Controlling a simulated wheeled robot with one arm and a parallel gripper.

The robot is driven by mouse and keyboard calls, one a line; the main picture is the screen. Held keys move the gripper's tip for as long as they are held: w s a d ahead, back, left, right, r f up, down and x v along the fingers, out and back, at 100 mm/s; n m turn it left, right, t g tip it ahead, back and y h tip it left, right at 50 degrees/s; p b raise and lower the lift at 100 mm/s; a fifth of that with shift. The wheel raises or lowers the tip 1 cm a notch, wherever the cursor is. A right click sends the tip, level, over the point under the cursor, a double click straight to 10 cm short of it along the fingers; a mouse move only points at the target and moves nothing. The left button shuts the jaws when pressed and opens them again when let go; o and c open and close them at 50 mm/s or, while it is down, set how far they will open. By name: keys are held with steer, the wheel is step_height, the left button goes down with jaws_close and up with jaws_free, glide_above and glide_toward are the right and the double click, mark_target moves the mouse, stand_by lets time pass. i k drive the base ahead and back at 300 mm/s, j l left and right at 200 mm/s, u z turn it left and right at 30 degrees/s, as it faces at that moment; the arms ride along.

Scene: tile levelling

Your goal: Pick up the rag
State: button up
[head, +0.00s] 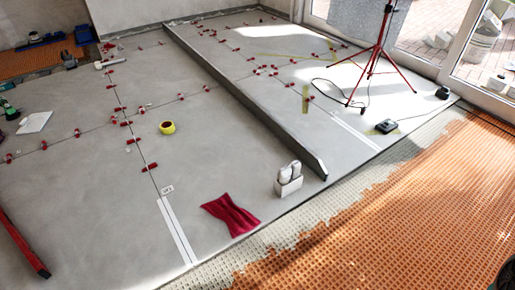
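A dark red rag (231,214) lies crumpled flat on the grey tiled floor, near the front edge of the tiles. It is just right of a white strip on the floor and left of a small white holder. Nothing covers the rag. My gripper is not in view.
A white holder with rounded objects (288,179) stands right of the rag. A long grey straightedge (250,98) lies across the tiles behind it. Several red levelling clips and a yellow tape roll (167,127) are further back. Orange matting (400,215) covers the front right. A red tripod (375,55) stands behind.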

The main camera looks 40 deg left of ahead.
mark_target(239, 221)
steer(key=j+u, duration=0.1)
steer(key=u, duration=1.8)
steer(key=k+l, duration=0.2)
steer(key=k, duration=0.3)
